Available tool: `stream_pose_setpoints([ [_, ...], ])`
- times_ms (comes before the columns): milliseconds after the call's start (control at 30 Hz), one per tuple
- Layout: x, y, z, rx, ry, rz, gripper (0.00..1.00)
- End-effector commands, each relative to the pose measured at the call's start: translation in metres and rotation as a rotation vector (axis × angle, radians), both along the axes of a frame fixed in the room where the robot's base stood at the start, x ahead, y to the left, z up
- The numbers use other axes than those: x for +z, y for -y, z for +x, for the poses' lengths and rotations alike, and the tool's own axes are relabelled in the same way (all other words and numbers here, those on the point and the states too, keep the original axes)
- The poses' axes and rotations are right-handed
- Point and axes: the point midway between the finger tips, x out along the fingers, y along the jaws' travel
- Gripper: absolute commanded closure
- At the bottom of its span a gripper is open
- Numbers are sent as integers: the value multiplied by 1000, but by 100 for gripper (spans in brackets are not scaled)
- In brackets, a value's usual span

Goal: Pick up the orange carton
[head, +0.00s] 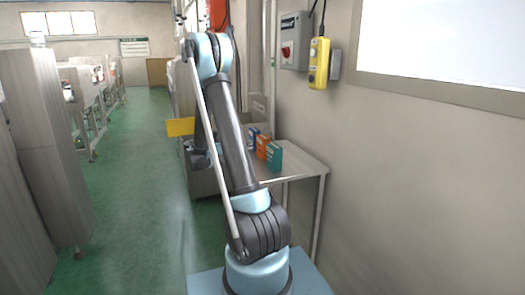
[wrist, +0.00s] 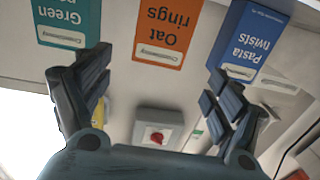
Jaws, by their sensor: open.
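The orange carton (head: 263,146) stands on a light table (head: 305,165) between a blue carton (head: 252,138) and a teal carton (head: 275,157). In the wrist view, which is upside down, the orange carton (wrist: 168,32) reads "Oat rings" and lies ahead of the fingers, roughly midway between them. The teal carton (wrist: 67,22) is beyond the left finger. The blue "Pasta twists" carton (wrist: 248,42) is beyond the right finger. My gripper (wrist: 160,82) is open, with nothing between its fingers. In the head view my arm largely hides the gripper.
A wall with a grey switch box (head: 293,42) and a yellow control pendant (head: 318,63) runs along the right of the table. The switch box also shows in the wrist view (wrist: 157,128). Grey machines (head: 45,130) line the left. The green floor (head: 135,190) between is clear.

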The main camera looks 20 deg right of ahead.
Motion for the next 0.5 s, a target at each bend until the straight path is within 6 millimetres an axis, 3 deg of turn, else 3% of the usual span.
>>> stream_pose_setpoints([
  [200, 0, 34, 2, -2, 0, 0, 14],
  [500, 0, 49, 4, 0, -1, 1, 14],
])
